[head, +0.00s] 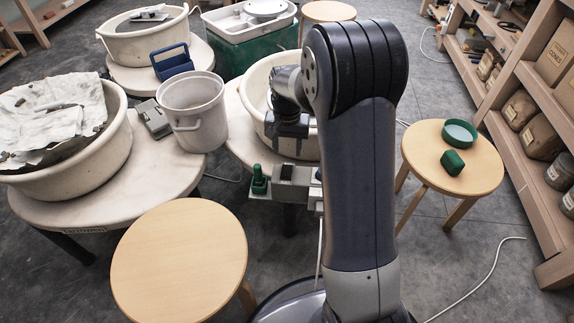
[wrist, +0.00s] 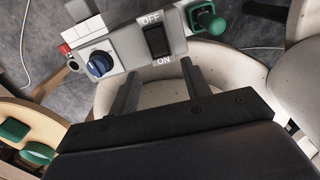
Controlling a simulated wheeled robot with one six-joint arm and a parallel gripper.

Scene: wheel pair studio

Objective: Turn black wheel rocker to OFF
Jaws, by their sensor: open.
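The black rocker (wrist: 157,41) sits on a grey control panel (wrist: 128,48) in the wrist view, with OFF printed at its upper end and ON at its lower end. I cannot tell which end is pressed in. My gripper (wrist: 159,70) is open and empty, its two dark fingers spread apart on the ON side of the rocker, not visibly touching it. In the head view the panel (head: 292,187) is partly hidden by my arm. My gripper (head: 290,128) shows there above the panel, by the rim of a cream basin (head: 252,90).
A blue knob (wrist: 99,65) and a red button (wrist: 64,48) are left of the rocker, and a green handle (wrist: 208,20) is right. A white bucket (head: 193,113) stands left of my arm. An empty round stool (head: 178,262) is in front.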

